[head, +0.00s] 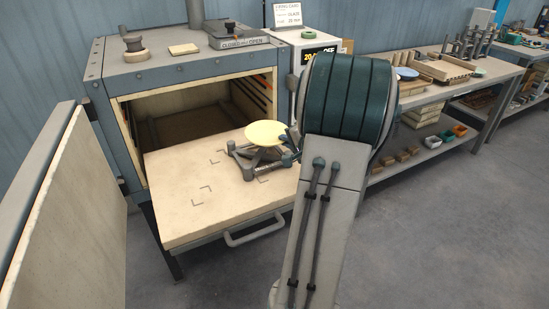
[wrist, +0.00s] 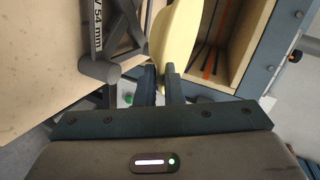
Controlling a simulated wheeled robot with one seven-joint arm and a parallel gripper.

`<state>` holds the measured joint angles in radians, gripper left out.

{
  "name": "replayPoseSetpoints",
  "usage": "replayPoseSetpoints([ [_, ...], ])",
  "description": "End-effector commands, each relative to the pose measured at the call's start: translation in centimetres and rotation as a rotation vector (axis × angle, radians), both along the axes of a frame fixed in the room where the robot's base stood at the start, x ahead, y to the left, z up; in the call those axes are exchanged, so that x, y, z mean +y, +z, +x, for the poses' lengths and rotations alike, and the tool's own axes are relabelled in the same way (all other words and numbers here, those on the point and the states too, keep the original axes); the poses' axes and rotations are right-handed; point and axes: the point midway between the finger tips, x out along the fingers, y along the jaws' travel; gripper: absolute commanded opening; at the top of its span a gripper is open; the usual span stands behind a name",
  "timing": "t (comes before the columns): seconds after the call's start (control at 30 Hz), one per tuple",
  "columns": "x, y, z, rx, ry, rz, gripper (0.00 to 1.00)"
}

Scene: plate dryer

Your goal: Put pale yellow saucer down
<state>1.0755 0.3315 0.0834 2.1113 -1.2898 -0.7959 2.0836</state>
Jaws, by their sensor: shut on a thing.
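The pale yellow saucer (head: 266,133) is above a grey metal stand (head: 247,165) on the pulled-out shelf (head: 190,208) of the dryer. In the wrist view the saucer (wrist: 176,38) is seen nearly edge-on. My gripper (wrist: 160,80) is shut on the saucer's near edge; in the head view it is mostly hidden behind my arm. The stand (wrist: 110,40) also shows in the wrist view, beside the saucer. I cannot tell whether the saucer touches the stand.
The dryer (head: 190,75) is open, with its door (head: 60,210) swung out at the left. A workbench (head: 470,75) with several items stands at the right.

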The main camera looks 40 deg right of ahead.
Motion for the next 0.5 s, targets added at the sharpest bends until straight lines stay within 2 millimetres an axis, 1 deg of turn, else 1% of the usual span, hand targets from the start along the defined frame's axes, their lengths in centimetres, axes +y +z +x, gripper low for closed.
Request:
replayPoseSetpoints([
  [0.03, 0.3, -1.0, 1.1, -0.002, 0.004, 0.001, 0.0],
  [0.1, 0.6, -1.6, 2.3, -0.002, 0.002, 0.001, 0.0],
  [0.2, 0.8, -2.1, 3.3, -0.002, 0.001, 0.0, 0.0],
  [0.37, 0.9, -2.8, 3.8, -0.001, 0.0, 0.0, 0.0],
  [0.5, 0.9, -4.9, 3.7, 0.001, -0.001, 0.002, 0.0],
])
